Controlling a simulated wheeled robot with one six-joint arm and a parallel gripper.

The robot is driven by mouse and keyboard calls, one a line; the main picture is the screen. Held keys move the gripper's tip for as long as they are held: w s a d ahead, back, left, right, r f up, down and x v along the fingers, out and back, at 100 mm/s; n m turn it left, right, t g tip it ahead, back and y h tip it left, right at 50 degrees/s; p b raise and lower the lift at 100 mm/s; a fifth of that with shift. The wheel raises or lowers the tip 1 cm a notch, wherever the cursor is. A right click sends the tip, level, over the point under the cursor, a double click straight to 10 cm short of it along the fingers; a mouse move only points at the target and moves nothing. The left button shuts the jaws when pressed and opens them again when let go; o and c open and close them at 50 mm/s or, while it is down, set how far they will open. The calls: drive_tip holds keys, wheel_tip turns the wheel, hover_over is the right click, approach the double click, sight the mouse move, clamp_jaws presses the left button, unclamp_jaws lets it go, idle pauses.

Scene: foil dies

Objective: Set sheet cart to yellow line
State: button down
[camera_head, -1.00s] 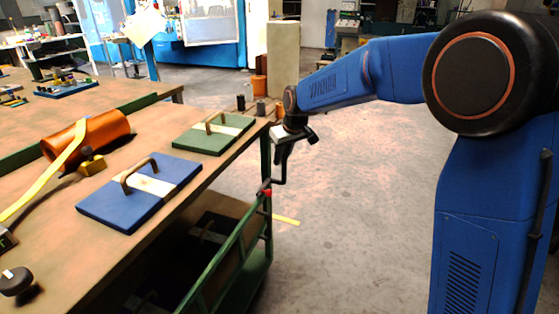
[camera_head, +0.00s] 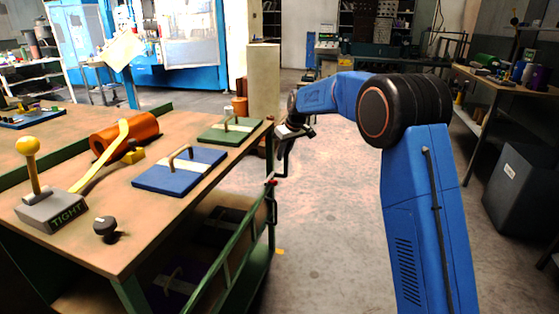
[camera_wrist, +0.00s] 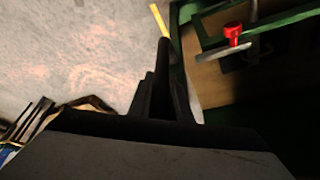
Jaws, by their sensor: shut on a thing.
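The sheet cart seems to be the green-framed unit (camera_head: 262,262) at the right end of the wooden bench; I cannot tell clearly where bench and cart part. A dark upright handle (camera_head: 281,160) rises at its near right corner, above a red knob (camera_head: 271,183). My gripper (camera_head: 291,134) is shut on the handle, its tips largely hidden. A short piece of the yellow line (camera_head: 280,251) shows on the floor beside the frame. In the wrist view the yellow line (camera_wrist: 159,19) lies left of the green frame, and the red knob (camera_wrist: 233,34) is at upper right.
On the bench top (camera_head: 145,220) lie a blue die (camera_head: 180,172), a green die (camera_head: 225,134), an orange roll (camera_head: 125,135) and a TIGHT lever block (camera_head: 50,211). Several plates lie on the shelf below. Open floor (camera_head: 330,230) lies to the right, with a dark bin (camera_head: 520,190) beyond.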

drive_tip(key=w+d, duration=0.3)
drive_tip(key=w, duration=0.5)
drive_tip(key=shift+w, duration=0.3)
drive_tip(key=c, duration=1.6)
unclamp_jaws()
drive_tip(key=shift+c, duration=0.2)
drive_tip(key=shift+r, duration=0.1)
drive_tip(key=v, duration=1.7)
drive_tip(key=shift+s+d+r, duration=0.1)
drive_tip(key=shift+r, duration=0.05)
